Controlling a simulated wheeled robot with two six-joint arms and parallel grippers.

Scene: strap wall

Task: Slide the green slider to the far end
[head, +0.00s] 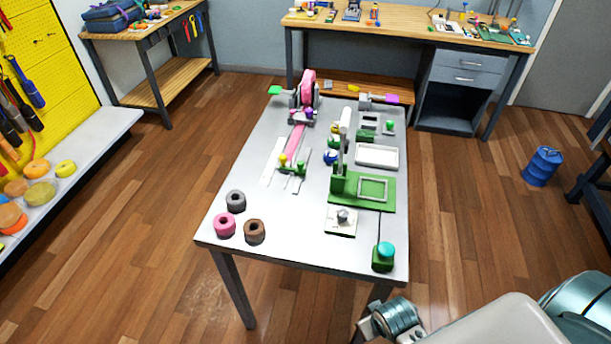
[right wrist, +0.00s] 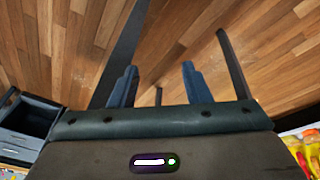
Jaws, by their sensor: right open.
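A green block with a round teal knob (head: 383,257) sits at the near right corner of the grey table (head: 300,222). A thin dark line runs from it toward the far side of the table. It looks like the green slider, though I cannot be sure. My right gripper shows at the bottom of the head view (head: 375,325), off the table's near edge and apart from the block. In the right wrist view (right wrist: 157,82) its two fingers are spread with nothing between them, over wood floor. My left gripper is not in view.
A green frame (head: 389,200), a white tray (head: 377,155) and a pink reel (head: 307,90) stand farther back on the table. Rings, including a pink one (head: 225,225), lie at the near left. A blue drum (head: 542,166) stands on the floor at right.

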